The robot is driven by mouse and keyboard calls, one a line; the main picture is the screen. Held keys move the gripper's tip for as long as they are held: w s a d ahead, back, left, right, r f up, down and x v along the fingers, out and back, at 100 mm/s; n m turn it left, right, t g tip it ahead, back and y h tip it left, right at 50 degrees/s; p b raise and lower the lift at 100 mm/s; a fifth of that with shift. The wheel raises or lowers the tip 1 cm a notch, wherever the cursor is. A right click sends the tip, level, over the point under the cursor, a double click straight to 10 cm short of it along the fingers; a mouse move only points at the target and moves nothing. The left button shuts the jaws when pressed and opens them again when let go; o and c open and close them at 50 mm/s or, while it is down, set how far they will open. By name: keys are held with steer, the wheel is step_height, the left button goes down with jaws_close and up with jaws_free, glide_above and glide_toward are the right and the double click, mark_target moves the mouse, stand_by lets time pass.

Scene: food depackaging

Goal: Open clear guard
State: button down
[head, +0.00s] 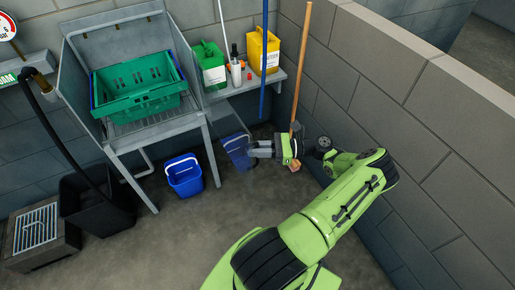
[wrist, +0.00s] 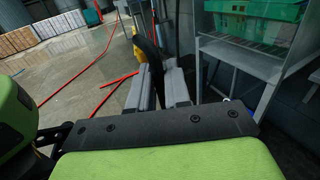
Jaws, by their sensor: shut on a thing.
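I cannot make out a clear guard in either view. My gripper (head: 262,149) hangs low at the middle of the head view, with its grey fingers pointing left, in front of a blue bucket (head: 236,157). In the wrist view the two grey fingers of my gripper (wrist: 157,80) stand close together, with a dark strip between them.
A steel sink stand (head: 137,135) holds a green crate (head: 150,103). A shelf (head: 249,84) bears green and yellow containers. A second blue bucket (head: 185,178) stands on the floor. A wooden pole (head: 302,60) and block wall (head: 400,95) are close to my arm.

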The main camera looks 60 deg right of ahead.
stand_by(0.3)
steer(key=c, duration=1.3)
jaws_free()
steer(key=shift+c, duration=0.2)
steer(key=shift+s+d, duration=0.1)
steer(key=b+v, duration=0.2)
steer(key=v, duration=1.3)
steer(key=shift+s+d, duration=0.2)
steer(key=shift+s, duration=0.05)
